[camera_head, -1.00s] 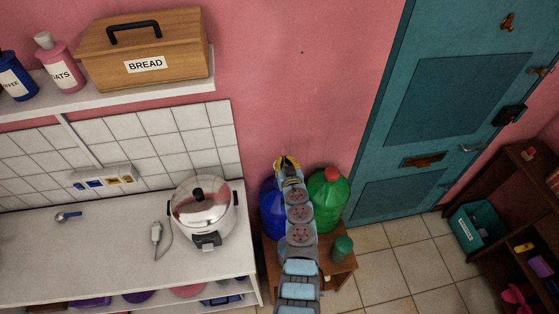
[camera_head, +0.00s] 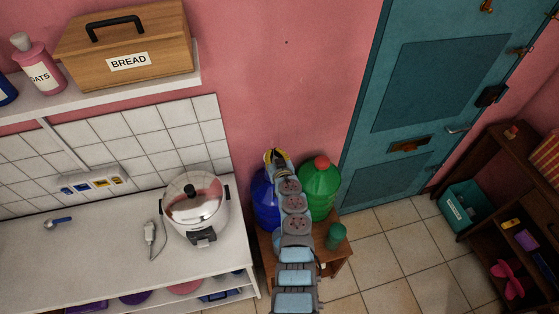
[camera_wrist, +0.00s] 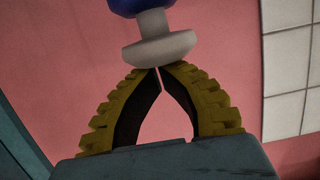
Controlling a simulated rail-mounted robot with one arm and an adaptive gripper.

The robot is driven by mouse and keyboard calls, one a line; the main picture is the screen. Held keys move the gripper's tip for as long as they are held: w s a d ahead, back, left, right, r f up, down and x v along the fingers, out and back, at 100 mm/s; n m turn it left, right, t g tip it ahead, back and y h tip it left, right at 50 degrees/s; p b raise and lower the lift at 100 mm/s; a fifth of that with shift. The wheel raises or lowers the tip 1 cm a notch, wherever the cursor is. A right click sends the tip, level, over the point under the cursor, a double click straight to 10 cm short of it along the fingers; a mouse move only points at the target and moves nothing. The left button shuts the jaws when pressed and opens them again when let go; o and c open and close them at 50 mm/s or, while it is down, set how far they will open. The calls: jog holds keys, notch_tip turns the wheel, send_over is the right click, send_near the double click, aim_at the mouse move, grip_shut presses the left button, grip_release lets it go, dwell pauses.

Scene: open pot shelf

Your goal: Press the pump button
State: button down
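My gripper (camera_wrist: 158,72) has its yellow-and-black fingers brought together at the tips, with nothing between them. The tips are right at the pale grey pump button (camera_wrist: 160,48) in the wrist view, on its face toward me; I cannot tell whether they press on it. A blue body (camera_wrist: 140,6) shows behind the button at the top edge. In the head view my gripper (camera_head: 275,156) is above the large blue bottle (camera_head: 264,198), which my arm partly covers. The pump button is hidden there.
A green bottle (camera_head: 320,190) with a red cap stands right of the blue one on a small wooden table (camera_head: 335,262), with a green cup (camera_head: 336,236). A counter (camera_head: 100,265) with a rice cooker (camera_head: 195,207) is at left. A teal door (camera_head: 430,110) is at right.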

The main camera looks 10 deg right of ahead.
aim_at(274, 156)
notch_tip(274, 156, up, 3)
jog(key=p, duration=0.2)
jog(key=shift+r+p, duration=0.1)
jog(key=shift+p, duration=0.25)
jog(key=p+v, duration=0.2)
jog(key=v, duration=0.7)
jog(key=shift+s+f, duration=0.25)
jog(key=shift+s, duration=0.2)
dwell(1.3)
